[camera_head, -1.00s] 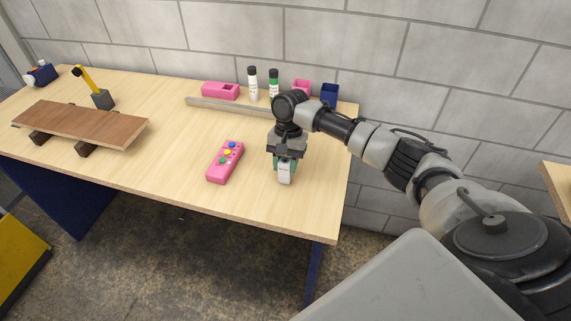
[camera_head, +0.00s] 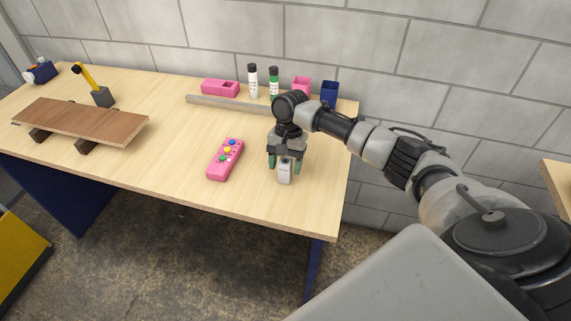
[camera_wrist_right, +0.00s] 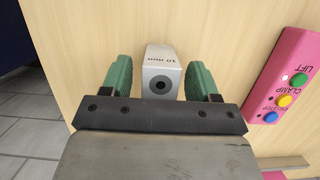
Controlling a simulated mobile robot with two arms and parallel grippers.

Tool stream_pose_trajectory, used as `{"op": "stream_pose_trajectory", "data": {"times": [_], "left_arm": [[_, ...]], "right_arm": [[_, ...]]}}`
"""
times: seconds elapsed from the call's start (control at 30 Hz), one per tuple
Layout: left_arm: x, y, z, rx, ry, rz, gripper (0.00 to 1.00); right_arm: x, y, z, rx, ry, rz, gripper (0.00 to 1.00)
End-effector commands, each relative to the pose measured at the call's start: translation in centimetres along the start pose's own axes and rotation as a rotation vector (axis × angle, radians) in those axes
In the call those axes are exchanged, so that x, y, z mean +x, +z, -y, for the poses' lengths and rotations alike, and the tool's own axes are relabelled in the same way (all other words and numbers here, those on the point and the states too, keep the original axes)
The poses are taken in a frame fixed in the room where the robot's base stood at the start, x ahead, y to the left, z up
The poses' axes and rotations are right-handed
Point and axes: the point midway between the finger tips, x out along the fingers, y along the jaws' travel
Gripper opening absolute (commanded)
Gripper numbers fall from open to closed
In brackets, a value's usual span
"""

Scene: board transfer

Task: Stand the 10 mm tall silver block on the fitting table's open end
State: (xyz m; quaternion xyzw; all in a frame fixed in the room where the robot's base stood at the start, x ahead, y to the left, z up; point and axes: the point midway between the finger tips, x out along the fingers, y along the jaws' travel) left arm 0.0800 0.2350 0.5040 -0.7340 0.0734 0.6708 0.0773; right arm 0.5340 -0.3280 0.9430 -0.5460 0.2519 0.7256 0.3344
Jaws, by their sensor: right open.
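The silver block (camera_head: 285,173) stands upright near the right end of the wooden table (camera_head: 200,150), close to its front edge. In the right wrist view the block (camera_wrist_right: 161,72) shows "10 mm" lettering and a dark round hole in its near face. My right gripper (camera_head: 285,162) is open around the block. In the wrist view its green fingers (camera_wrist_right: 160,80) stand on either side, with a gap to the block on each. My left gripper is not in view.
A pink control box (camera_head: 225,160) with coloured buttons lies left of the block. A brown board (camera_head: 82,122) rests on dark supports at the left. A metal rail (camera_head: 225,104), two bottles and pink and blue holders stand at the back.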

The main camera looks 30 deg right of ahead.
Motion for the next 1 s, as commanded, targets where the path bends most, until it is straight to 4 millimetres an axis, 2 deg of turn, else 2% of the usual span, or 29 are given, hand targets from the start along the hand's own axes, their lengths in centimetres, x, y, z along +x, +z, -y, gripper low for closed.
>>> {"op": "stream_pose_trajectory", "data": {"times": [0.17,0.4,0.53,0.73,1.0], "left_arm": [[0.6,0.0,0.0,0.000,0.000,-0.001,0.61],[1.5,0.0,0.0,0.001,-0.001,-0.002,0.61],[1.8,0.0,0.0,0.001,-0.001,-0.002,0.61],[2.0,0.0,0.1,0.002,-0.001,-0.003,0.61],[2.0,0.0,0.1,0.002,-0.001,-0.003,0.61]], "right_arm": [[-2.7,-0.1,0.1,-0.001,-0.005,-0.003,0.60],[-7.9,-0.1,0.1,-0.001,-0.005,-0.002,0.60],[-10.1,-0.1,0.1,0.000,-0.004,-0.001,0.60],[-11.8,0.0,0.0,-0.001,-0.001,0.001,0.60],[-11.9,0.0,0.0,0.000,-0.001,0.001,0.60]]}}
